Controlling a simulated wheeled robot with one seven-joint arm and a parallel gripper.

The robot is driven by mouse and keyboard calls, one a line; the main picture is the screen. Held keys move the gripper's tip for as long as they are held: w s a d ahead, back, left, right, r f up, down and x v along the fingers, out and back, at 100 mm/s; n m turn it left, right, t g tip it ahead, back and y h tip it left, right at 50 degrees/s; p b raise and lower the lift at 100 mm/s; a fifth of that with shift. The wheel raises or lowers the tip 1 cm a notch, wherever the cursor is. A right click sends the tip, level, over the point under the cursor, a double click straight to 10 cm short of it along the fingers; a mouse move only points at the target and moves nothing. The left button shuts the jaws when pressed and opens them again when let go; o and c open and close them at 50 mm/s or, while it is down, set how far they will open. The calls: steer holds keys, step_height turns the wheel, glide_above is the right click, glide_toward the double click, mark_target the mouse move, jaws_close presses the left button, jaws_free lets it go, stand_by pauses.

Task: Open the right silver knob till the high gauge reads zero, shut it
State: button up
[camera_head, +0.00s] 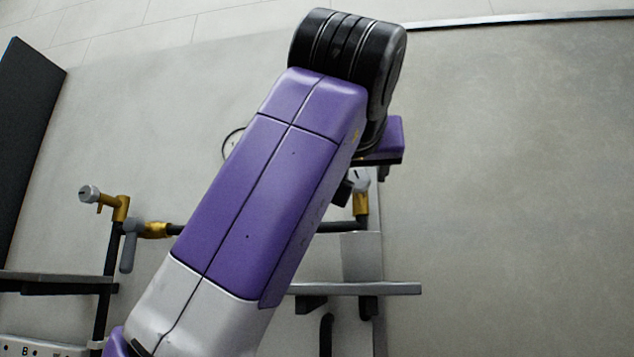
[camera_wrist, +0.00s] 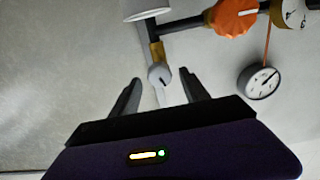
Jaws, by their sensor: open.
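The right silver knob (camera_head: 360,181) sits on a brass valve at the right end of the pipework. In the wrist view the silver knob (camera_wrist: 159,75), with a dark slot mark, lies between the fingertips of my gripper (camera_wrist: 161,80). The fingers are open, with a gap on both sides of the knob. In the head view my gripper (camera_head: 348,188) is mostly hidden by my arm. A round white gauge (camera_wrist: 263,82) has its needle off toward the upper right; its scale is too small to read. Only a gauge's rim (camera_head: 229,142) shows behind my arm.
Another silver knob (camera_head: 88,192) is on a brass valve at the left, by a grey lever (camera_head: 129,250). An orange handle (camera_wrist: 234,17) sits on the pipe near the gauge. A grey shelf (camera_head: 390,288) lies below the right valve. The wall to the right is bare.

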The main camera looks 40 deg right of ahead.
mark_target(359, 177)
steer(key=shift+p+x, duration=0.4)
steer(key=shift+x, duration=1.25)
jaws_close()
